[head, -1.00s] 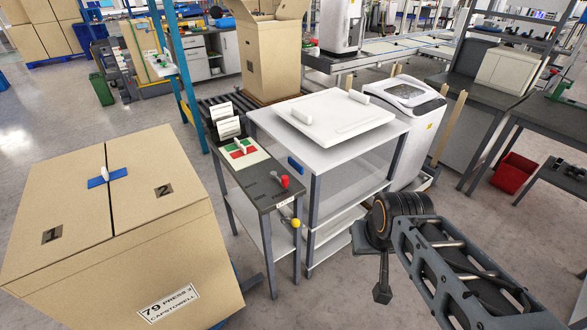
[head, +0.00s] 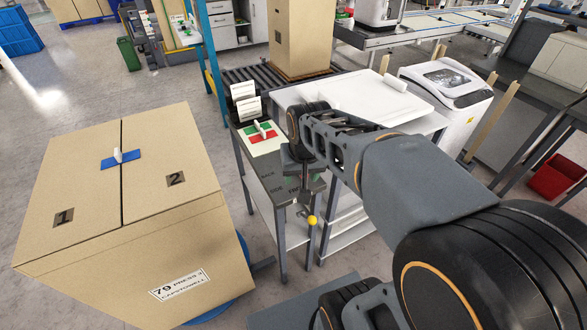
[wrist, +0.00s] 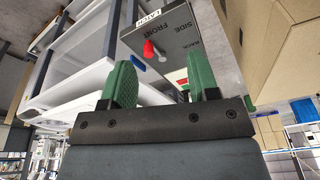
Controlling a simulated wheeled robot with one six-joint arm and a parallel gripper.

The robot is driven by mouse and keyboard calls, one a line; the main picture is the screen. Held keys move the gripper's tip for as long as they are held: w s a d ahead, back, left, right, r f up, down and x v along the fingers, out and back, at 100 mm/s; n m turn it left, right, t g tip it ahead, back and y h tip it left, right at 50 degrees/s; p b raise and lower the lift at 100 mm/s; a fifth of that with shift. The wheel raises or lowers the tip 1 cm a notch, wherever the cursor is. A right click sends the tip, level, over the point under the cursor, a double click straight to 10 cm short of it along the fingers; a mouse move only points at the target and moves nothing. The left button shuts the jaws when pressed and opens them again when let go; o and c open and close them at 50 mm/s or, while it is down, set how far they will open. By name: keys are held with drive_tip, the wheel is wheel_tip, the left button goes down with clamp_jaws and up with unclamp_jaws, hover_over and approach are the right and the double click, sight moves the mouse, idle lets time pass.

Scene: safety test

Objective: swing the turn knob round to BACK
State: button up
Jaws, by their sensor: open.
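The turn knob (wrist: 149,50) has a red end and a grey part beside it. It sits on the dark end of a narrow bench top (head: 262,181). In the wrist view the labels FRONT, SIDE and BACK run along the panel, and the red end is nearest FRONT. My gripper (head: 303,184) hangs over this end of the bench and hides the knob in the head view. In the wrist view my gripper (wrist: 158,62) has its two green fingers apart, with nothing held. The knob shows between and beyond them; contact is not visible.
A yellow ball (head: 312,220) sticks out at the bench's front edge. A red, green and white panel (head: 263,136) with a switch and white cards (head: 246,103) stand farther back. A white table (head: 425,120) is close on the right, a large carton (head: 150,230) on the left.

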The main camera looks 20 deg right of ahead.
drive_tip(key=w+d+f+m+g+p, duration=0.1)
drive_tip(key=w+d+f+m, duration=0.2)
drive_tip(key=w, duration=0.4)
drive_tip(key=w+d+f+m+g+p, duration=0.1)
drive_tip(key=w+d+m+g, duration=0.1)
drive_tip(key=w+d, duration=0.45)
drive_tip(key=f, duration=0.4)
drive_tip(key=w+a+f+p, duration=0.1)
drive_tip(key=f, duration=0.7)
drive_tip(key=shift+w+a+f+p, duration=0.2)
drive_tip(key=shift+w+f+p, duration=0.1)
drive_tip(key=shift+p, duration=0.05)
drive_tip(key=shift+f, duration=0.65)
clamp_jaws()
